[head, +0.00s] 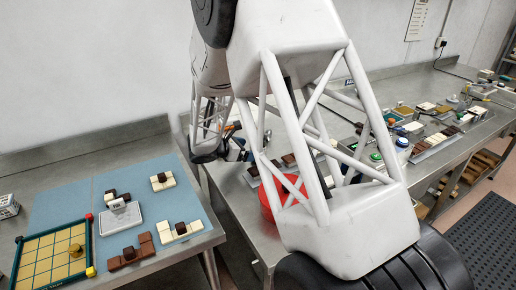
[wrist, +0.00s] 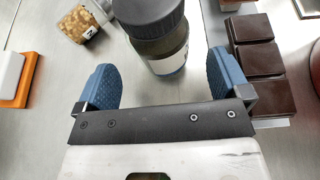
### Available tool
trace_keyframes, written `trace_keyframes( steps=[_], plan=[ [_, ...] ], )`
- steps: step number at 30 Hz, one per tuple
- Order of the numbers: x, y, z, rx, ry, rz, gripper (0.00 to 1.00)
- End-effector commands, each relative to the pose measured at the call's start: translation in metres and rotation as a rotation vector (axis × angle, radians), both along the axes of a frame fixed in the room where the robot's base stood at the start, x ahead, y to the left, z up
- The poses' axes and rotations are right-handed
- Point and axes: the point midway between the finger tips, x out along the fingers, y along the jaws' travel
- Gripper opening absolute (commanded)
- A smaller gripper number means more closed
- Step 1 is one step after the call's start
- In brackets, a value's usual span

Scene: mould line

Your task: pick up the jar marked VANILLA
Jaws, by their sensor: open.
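In the wrist view a glass jar (wrist: 168,48) with a dark grey lid and dark brown contents stands between the blue fingers of my gripper (wrist: 164,66). The fingers are open, one on each side of it, with a gap on both sides. A pale label shows low on the jar, but its writing cannot be read. In the head view my gripper (head: 243,149) is small and partly hidden by my arm; no jar marked VANILLA can be read there.
Dark chocolate blocks (wrist: 258,62) stand close beside the right finger. An orange and white item (wrist: 12,75) is at the left. A red bowl (head: 268,205) stands near my arm. A blue mat (head: 140,210) with chocolate pieces lies on the left table.

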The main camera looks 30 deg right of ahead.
Motion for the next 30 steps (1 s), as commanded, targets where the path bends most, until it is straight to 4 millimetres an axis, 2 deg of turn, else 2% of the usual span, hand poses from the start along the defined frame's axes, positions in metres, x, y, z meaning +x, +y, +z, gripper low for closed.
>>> trace_keyframes(
  steps=[5,18,30],
  plan=[
    [0.0,-0.007,-0.003,0.0,0.001,-0.002,0.95],
    [0.0,-0.045,-0.018,0.0,0.0,-0.001,0.95],
    [0.0,-0.048,-0.019,0.0,0.0,0.0,0.95]
  ],
)
